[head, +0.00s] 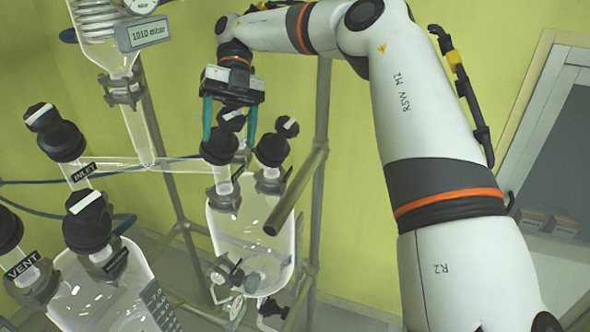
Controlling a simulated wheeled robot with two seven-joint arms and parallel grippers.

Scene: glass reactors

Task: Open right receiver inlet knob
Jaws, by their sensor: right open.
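The right receiver (275,222) is a clear glass vessel at the centre of the head view, with black knobs on its top necks. One black knob (220,148) with a pale bar on top stands at its upper left, where the horizontal glass tube arrives. My right gripper (229,122) comes down from above with its teal fingers apart, one on each side of this knob's top. I cannot tell whether the fingers touch it. No label is readable on this knob. A second black knob (274,147) with a white bar stands just to the right. My left gripper is out of view.
A left receiver (125,285) with several black knobs, including ones labelled INLET (58,135) and VENT (10,230), stands at lower left. A metal frame (318,110) surrounds the glassware. A pressure display (143,33) reading 1010 mbar hangs at upper left.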

